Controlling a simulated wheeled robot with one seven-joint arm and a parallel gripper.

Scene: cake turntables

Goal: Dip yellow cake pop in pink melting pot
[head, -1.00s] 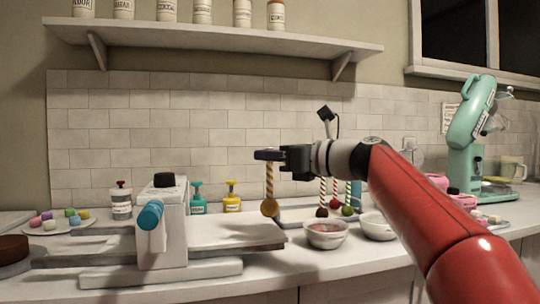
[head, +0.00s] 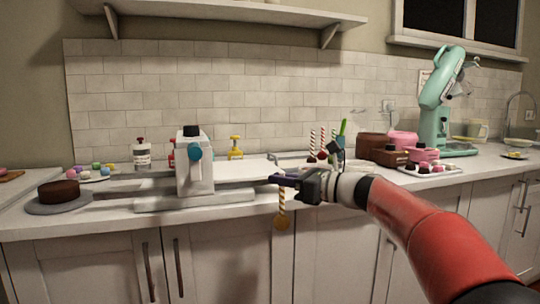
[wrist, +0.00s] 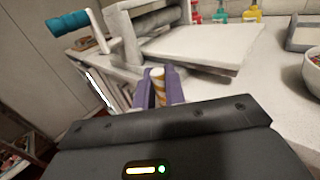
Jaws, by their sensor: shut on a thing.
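My gripper (head: 286,180) is shut on the striped stick of the yellow cake pop (head: 281,222). The pop hangs head down in front of the counter's front edge, with its ball below the counter top in the picture. In the wrist view the stick (wrist: 158,86) stands between the two purple fingers, and the ball is hidden. A pale bowl with reddish contents (wrist: 313,70) is cut off at the right edge of the wrist view. In the head view my gripper and arm cover the place of the bowls, so the pink melting pot cannot be made out.
A white machine with a blue knob (head: 195,165) stands left of my gripper. Other cake pops (head: 322,148) stand in a rack behind it. Pink and brown boxes (head: 402,148) and a mint mixer (head: 440,105) are to the right. Cabinets lie below the counter.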

